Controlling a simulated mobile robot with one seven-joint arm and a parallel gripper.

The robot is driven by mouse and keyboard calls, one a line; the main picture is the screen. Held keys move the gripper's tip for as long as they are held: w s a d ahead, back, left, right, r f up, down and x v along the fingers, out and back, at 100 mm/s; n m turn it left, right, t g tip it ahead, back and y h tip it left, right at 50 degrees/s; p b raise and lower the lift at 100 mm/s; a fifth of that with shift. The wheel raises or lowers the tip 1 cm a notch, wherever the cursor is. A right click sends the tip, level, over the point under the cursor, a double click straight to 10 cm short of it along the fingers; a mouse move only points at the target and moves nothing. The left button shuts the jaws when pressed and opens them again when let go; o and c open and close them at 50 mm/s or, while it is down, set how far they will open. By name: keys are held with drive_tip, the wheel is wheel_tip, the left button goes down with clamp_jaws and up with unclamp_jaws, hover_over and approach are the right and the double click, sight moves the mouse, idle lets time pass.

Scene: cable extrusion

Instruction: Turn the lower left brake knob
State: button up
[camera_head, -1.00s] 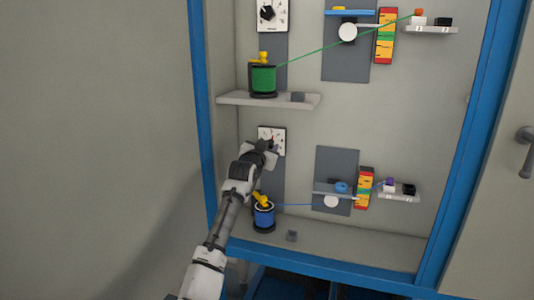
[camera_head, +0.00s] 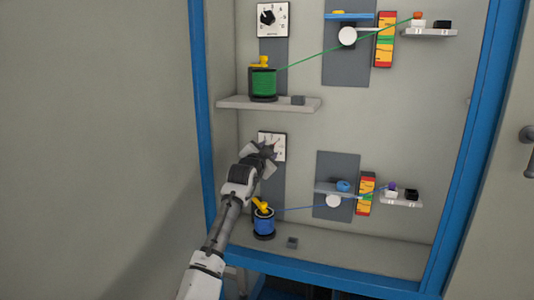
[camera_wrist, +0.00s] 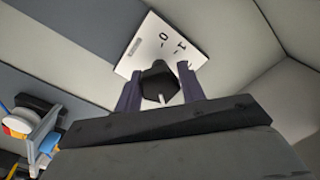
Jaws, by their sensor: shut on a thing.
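The lower left brake knob (camera_wrist: 158,84) is black with a white pointer mark. In the wrist view it sits between the two fingers of my gripper (camera_wrist: 160,92), which is shut on it. The knob is on a white dial plate (camera_wrist: 135,62) with printed numbers, and the plate looks turned in this view. In the head view the lower dial plate (camera_head: 278,146) shows behind my gripper (camera_head: 268,150), which hides the knob there.
A blue cable spool (camera_head: 263,222) with a yellow top stands below my gripper. A shelf with a green spool (camera_head: 263,84) is above it, under the upper brake dial (camera_head: 272,20). A small grey block (camera_head: 292,242) lies on the cabinet floor. The blue cabinet frame (camera_head: 202,120) is left of my arm.

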drive_tip(key=shift+d+f, duration=0.1)
drive_tip(key=shift+f, duration=0.05)
drive_tip(key=o, duration=0.9)
drive_tip(key=b+v, duration=0.4)
drive_tip(key=v, duration=1)
